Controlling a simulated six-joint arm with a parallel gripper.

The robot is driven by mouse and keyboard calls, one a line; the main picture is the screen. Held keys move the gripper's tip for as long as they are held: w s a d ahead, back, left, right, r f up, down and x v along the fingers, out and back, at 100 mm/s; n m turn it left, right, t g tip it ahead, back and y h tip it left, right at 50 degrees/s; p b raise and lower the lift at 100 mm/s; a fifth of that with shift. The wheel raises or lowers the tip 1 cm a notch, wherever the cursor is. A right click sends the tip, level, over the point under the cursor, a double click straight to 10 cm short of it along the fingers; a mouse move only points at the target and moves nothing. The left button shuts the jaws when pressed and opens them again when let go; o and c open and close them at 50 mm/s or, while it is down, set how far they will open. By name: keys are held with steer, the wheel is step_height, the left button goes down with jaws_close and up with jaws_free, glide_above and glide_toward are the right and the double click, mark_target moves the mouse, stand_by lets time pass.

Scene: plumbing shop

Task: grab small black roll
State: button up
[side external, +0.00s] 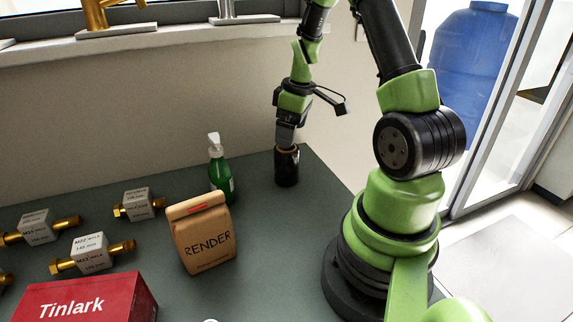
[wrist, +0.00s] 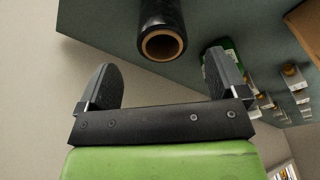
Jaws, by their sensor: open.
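The small black roll (side external: 287,170) stands upright on the dark green table near its back edge. In the wrist view the roll (wrist: 161,20) shows its brown cardboard core end, ahead of the gap between my fingers. My gripper (side external: 285,143) points down at the top of the roll in the side view, and its fingertips look at or just above the roll's upper end. In the wrist view my gripper (wrist: 158,80) has its two grey fingers spread wide with nothing between them. Whether a finger touches the roll cannot be told.
Several brass fittings with white labelled blocks (side external: 92,252) and a red Tinlark box (side external: 85,300) lie further left. The table right of the bag is clear.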

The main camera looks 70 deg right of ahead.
mark_target(286, 157)
steer(key=f, duration=0.2)
steer(key=w+f, duration=0.1)
steer(key=f, duration=0.5)
steer(key=shift+w+a, duration=0.15)
steer(key=shift+w, duration=0.05)
steer(key=c, duration=1.1)
